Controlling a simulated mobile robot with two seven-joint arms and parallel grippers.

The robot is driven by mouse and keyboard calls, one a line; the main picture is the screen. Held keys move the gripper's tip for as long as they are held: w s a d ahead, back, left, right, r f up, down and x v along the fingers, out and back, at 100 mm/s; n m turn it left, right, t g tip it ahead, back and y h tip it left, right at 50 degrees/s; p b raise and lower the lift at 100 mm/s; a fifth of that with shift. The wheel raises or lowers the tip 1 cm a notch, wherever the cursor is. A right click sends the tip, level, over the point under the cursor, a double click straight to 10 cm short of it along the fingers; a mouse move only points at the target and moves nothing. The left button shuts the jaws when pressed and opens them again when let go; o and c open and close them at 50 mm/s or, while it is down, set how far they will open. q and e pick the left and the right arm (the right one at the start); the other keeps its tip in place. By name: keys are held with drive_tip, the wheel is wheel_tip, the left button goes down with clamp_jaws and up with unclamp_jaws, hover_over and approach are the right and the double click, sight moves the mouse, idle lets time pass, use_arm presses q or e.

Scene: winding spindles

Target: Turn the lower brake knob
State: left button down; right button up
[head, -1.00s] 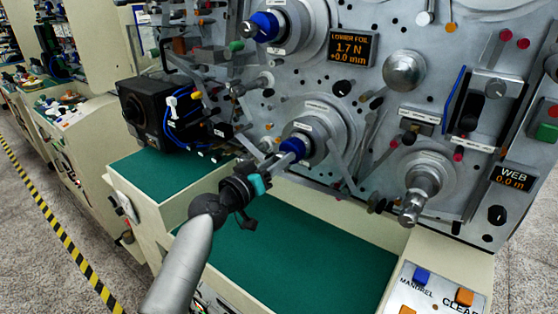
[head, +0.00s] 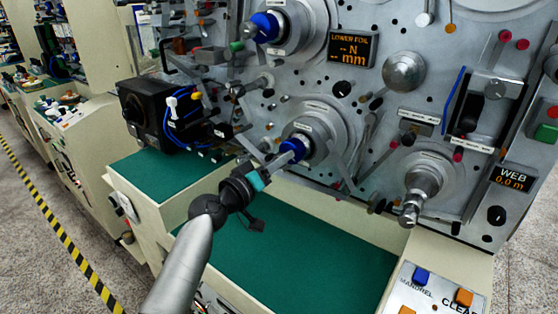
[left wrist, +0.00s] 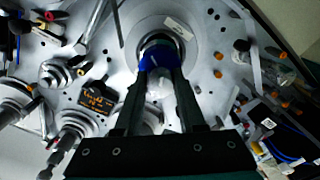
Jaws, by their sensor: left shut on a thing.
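The lower brake knob (head: 294,146) is a blue knob at the centre of the lower grey spindle disc (head: 322,120) on the machine's front panel. My left gripper (head: 286,158) reaches it from the front left, with its fingers closed on the knob. In the left wrist view, the two dark fingers (left wrist: 158,78) lie on either side of the blue knob (left wrist: 160,52), with a pale centre piece between them. The fingers hide part of the knob. My right gripper is not in view.
An upper spindle has a similar blue knob (head: 265,26). The lower foil display (head: 353,48) shows dashes for N and mm. A black box with blue cables (head: 160,110) stands at the left. The green work surface (head: 300,255) below is clear.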

use_arm(q)
drive_tip(key=n, duration=0.4)
drive_tip(key=shift+p, duration=0.3)
drive_tip(key=n, duration=0.2)
drive_tip(key=shift+n+p, duration=0.3)
drive_tip(key=shift+p, duration=0.05)
drive_tip(key=n+p, duration=0.1)
drive_tip(key=n, duration=0.4)
drive_tip(key=shift+n+p, duration=0.3)
drive_tip(key=shift+p, duration=0.05)
drive_tip(key=c, duration=0.5)
unclamp_jaws()
drive_tip(key=shift+s, duration=0.15)
drive_tip(key=v, duration=1.5)
drive_tip(key=shift+a, duration=0.1)
